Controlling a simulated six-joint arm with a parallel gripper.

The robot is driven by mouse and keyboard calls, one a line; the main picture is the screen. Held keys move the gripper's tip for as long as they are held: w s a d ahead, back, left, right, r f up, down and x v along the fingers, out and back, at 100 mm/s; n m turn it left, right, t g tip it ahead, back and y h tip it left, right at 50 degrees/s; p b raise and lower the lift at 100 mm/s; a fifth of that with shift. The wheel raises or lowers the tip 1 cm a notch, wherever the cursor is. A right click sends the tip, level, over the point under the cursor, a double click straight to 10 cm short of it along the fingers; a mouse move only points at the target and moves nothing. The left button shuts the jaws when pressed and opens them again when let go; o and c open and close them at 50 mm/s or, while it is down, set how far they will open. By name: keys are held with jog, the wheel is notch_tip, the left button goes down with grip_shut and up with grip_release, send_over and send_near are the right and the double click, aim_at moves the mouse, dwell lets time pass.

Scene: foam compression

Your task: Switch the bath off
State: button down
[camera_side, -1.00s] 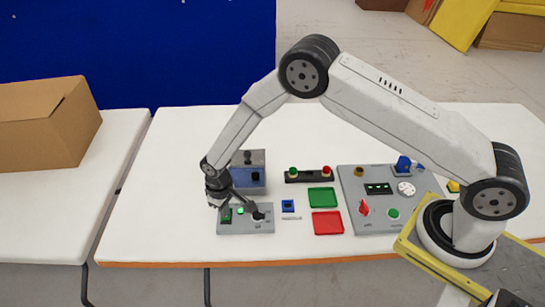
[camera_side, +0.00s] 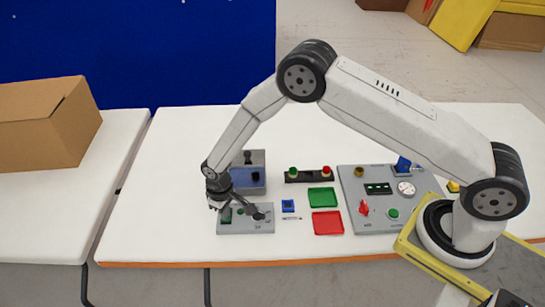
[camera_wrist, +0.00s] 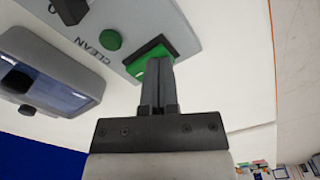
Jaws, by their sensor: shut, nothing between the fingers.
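A grey panel marked CLEAN (camera_wrist: 158,18) carries a green rocker switch in a black frame (camera_wrist: 136,66) and a round green lamp (camera_wrist: 111,40), which looks dark. My gripper (camera_wrist: 158,66) is shut and empty, its fingertips at the green switch and hiding part of it; whether they touch it I cannot tell. In the side view the panel (camera_side: 262,227) lies near the table's front edge with my gripper over it. The grey bath with a blue front (camera_side: 249,181) stands just behind the panel and also shows in the wrist view (camera_wrist: 45,80).
To the right lie a small blue block (camera_side: 288,206), a green tray (camera_side: 321,197) and a red tray (camera_side: 327,223). Behind them is a black button bar (camera_side: 309,176). A larger grey panel (camera_side: 375,222) stands further right.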

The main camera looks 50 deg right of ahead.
jog(key=shift+r, duration=3.45)
jog(key=shift+s+d+r, duration=0.1)
jog(key=shift+d+r, duration=0.15)
jog(key=shift+r, duration=0.1)
jog(key=s+d+r+m+t, duration=0.1)
jog(key=s+d+r, duration=0.65)
jog(key=r, duration=0.25)
jog(key=s+d+r+m, duration=0.1)
jog(key=s+d+r, duration=0.1)
jog(key=s, duration=0.4)
jog(key=s+d+r+m+t, duration=0.1)
jog(key=s+d+r, duration=0.1)
jog(key=s+d, duration=0.3)
jog(key=shift+s+r+t, duration=0.3)
jog(key=shift+s+r, duration=0.05)
jog(key=shift+s, duration=0.35)
